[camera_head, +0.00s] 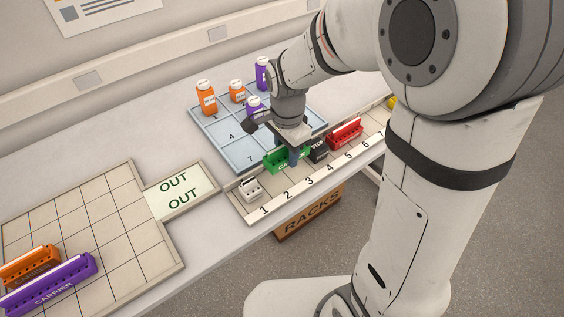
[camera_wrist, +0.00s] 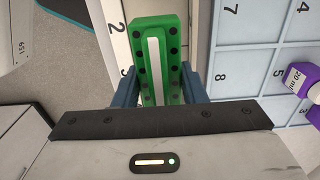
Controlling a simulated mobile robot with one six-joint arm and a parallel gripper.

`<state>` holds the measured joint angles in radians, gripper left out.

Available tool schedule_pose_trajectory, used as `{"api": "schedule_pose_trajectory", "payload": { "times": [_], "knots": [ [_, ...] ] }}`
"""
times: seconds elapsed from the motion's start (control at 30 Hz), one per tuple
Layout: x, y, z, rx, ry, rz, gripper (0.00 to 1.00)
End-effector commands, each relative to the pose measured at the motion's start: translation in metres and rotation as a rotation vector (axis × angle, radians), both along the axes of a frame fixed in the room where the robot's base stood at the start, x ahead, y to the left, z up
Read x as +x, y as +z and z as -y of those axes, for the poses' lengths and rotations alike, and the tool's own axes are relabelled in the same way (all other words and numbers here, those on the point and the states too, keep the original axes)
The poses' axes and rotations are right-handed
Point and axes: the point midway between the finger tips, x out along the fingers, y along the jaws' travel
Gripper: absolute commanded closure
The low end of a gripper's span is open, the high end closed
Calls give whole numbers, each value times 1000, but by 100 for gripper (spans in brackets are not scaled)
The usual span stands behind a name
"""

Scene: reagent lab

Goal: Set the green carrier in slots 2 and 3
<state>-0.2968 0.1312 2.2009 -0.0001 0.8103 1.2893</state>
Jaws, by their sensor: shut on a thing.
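The green carrier (camera_head: 279,162) is at the slotted rack strip (camera_head: 248,215), behind the numbers 2 and 3 in the head view. My gripper (camera_head: 293,153) is shut on the green carrier, with a finger showing at its front side. In the wrist view the green carrier (camera_wrist: 152,60) lies lengthwise between my blue fingers (camera_wrist: 158,92), with the number 2 beside its far end. Whether its underside rests fully on the strip cannot be told. The strip's number labels run from 1 to 7.
A small white piece (camera_head: 250,188) stands at slot 1. A black STOP block (camera_head: 318,150) and a red carrier (camera_head: 345,134) stand to the right. A blue numbered tray (camera_head: 225,150) with orange and purple bottles lies behind. Orange (camera_head: 28,265) and purple carriers (camera_head: 50,285) sit left.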

Motion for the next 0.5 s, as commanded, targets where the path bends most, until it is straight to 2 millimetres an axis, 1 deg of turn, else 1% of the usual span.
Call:
{"api": "schedule_pose_trajectory", "payload": {
  "times": [0.03, 0.17, 0.4, 0.5],
  "knots": [
    [-1, -8, -1, -1, 3, -3, 87],
    [-1, -20, -2, -1, 7, -1, 87],
    [-1, -51, -3, 0, 10, -2, 87],
    [-1, -56, -4, 0, 10, 0, 87]
  ]
}}
